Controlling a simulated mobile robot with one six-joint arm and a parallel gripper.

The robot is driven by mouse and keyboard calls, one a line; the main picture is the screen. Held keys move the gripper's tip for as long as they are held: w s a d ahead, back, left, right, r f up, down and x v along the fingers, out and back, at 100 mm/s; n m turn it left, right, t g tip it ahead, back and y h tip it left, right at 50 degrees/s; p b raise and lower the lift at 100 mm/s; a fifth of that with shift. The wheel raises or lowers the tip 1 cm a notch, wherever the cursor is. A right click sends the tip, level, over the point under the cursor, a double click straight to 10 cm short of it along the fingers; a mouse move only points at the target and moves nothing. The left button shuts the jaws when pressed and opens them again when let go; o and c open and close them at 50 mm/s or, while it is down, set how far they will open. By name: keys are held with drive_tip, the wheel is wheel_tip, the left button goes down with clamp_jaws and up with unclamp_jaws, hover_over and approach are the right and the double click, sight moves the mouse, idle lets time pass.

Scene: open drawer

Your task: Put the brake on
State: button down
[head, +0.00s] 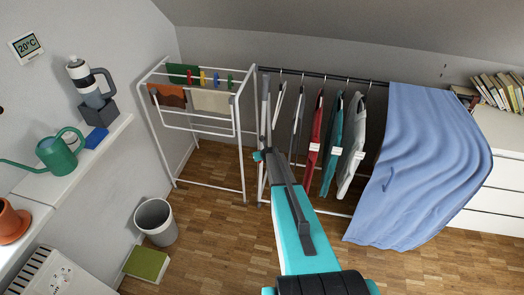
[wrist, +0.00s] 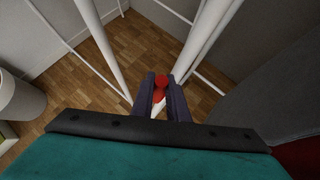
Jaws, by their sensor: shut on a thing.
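In the wrist view my gripper (wrist: 161,92) has its two dark fingers closed on a small red part (wrist: 160,80) with a rounded top, which looks like the brake lever. A white piece shows just below it between the fingers. In the head view the clothes rail (head: 318,74) stands behind my arm, with several garments on hangers. How far the lever is tilted is unclear.
A white drying rack (head: 245,150) with cloths stands close on the left. A grey bin (head: 156,222) and a green box (head: 146,263) are on the floor. A blue sheet (head: 420,165) hangs over the rail's right end. Wooden floor (head: 215,240) is clear left of my arm.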

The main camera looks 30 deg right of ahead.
drive_tip(key=shift+p, duration=0.4)
drive_tip(key=c, duration=1.7)
unclamp_jaws()
drive_tip(key=shift+c, duration=0.2)
drive_tip(key=shift+s+r, duration=0.1)
drive_tip(key=b+v, duration=0.3)
drive_tip(key=v, duration=1)
drive_tip(key=shift+a+r, duration=0.2)
drive_tip(key=shift+s, duration=0.1)
